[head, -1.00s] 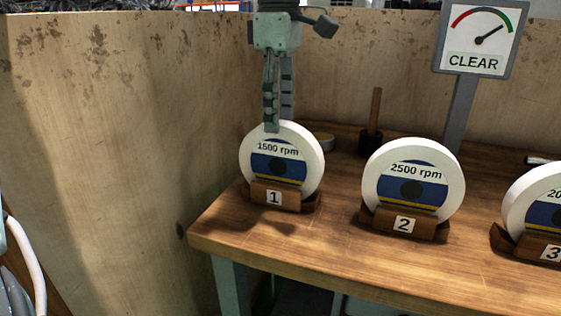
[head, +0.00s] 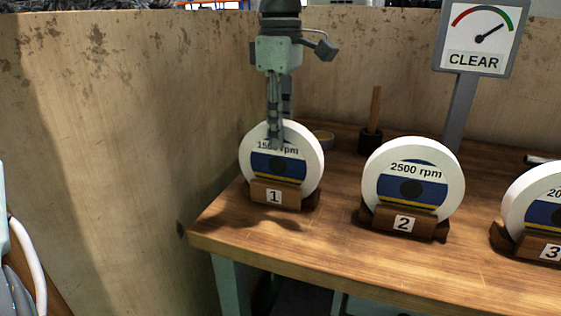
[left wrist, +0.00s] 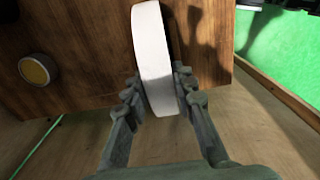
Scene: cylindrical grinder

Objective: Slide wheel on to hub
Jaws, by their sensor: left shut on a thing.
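The white grinding wheel marked 1500 rpm (head: 258,140) stands upright in the wooden holder numbered 1 (head: 298,196). My left gripper (head: 275,138) reaches down from above and is shut on the top rim of this wheel, one finger in front and one behind. In the left wrist view, the wheel's white rim (left wrist: 152,55) sits between the two fingers (left wrist: 160,100). A second wheel marked 2500 rpm (head: 413,170) stands in holder 2 (head: 427,229). A third wheel (head: 525,205) stands in holder 3, cut off at the right edge. No hub shows. My right gripper is not in view.
The wooden bench (head: 290,250) holds the wheels. Worn panels (head: 130,130) close off the left and back.

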